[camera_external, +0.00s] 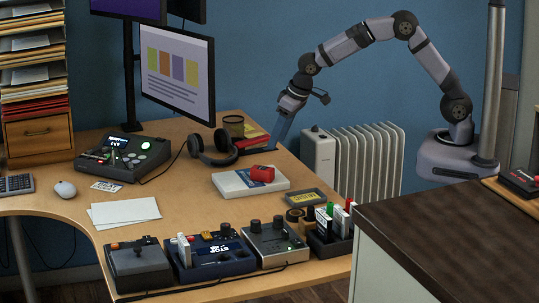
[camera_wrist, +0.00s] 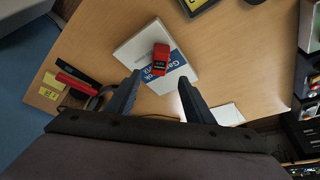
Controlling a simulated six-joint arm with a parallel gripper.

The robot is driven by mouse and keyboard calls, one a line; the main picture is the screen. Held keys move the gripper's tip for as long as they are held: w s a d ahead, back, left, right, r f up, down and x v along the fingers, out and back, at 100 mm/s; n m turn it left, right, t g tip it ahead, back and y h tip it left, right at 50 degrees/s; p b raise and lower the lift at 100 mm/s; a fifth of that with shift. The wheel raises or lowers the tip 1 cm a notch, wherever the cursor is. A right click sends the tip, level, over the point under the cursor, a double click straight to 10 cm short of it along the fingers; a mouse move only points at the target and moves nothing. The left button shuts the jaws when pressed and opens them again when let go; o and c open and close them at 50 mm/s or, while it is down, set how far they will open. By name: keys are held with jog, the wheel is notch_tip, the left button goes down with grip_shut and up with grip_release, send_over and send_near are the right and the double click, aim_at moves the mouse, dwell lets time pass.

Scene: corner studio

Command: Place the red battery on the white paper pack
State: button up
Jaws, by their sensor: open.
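The red battery (camera_external: 262,174) lies on top of the white paper pack (camera_external: 232,186), toward its right side, on the desk. In the wrist view the red battery (camera_wrist: 161,58) rests on the white paper pack (camera_wrist: 133,49), which has blue lettering. My gripper (camera_wrist: 157,88) is open and empty, its two dark fingers apart. In the wrist view the battery and pack show beyond the fingertips, between them. In the external view my gripper (camera_external: 272,142) hangs above the desk's back right edge, behind the pack and apart from the battery.
A small dark box with a yellow label (camera_external: 305,198) lies right of the pack. Several control boxes (camera_external: 212,255) line the front edge. Bare desk lies left of the pack.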

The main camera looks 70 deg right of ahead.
jog(key=shift+s+d, duration=0.1)
jog(key=s+d+f+g, duration=0.1)
jog(key=s+d, duration=0.3)
jog(key=s, duration=0.6)
jog(key=s+d+f+g, duration=0.1)
jog(key=s+d, duration=0.4)
jog(key=s, duration=0.5)
jog(key=s+d+f+g, duration=0.1)
jog(key=s+d, duration=0.3)
jog(key=s, duration=0.6)
jog(key=shift+s+d+f+g, duration=0.15)
jog(key=shift+s+d+g, duration=0.15)
jog(key=shift+g, duration=0.4)
jog(key=shift+w, duration=0.1)
notch_tip(320, 180, up, 5)
jog(key=p, duration=0.5)
